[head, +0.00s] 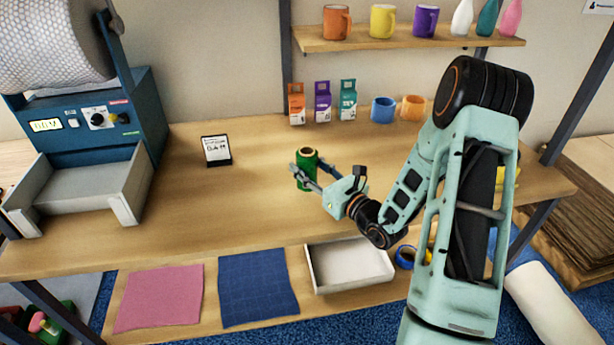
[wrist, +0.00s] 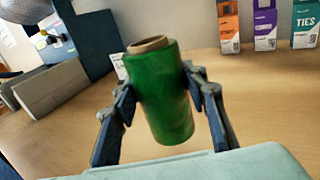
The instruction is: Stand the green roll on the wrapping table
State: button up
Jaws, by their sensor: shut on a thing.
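The green roll (head: 306,172) is upright over the middle of the wooden wrapping table (head: 250,200). My gripper (head: 306,171) is shut on it, with one finger on each side. In the wrist view the green roll (wrist: 162,95) stands between the two fingers, slightly tilted, with its tan core showing at the top. Its lower end is near the tabletop, but I cannot tell whether it touches.
A small sign (head: 216,150) stands left of the roll. A blue machine with a bubble-wrap roll and tray (head: 80,190) fills the left. Cartons (head: 322,101) and tape rolls (head: 383,109) line the back. Bare wood surrounds the roll.

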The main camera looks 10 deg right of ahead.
jog(key=shift+w+f, duration=0.2)
jog(key=shift+f, duration=0.1)
jog(key=shift+w+f, duration=0.1)
jog(key=shift+f, duration=1.45)
jog(key=shift+f, duration=0.15)
jog(key=o, duration=1.4)
jog(key=shift+c, duration=0.2)
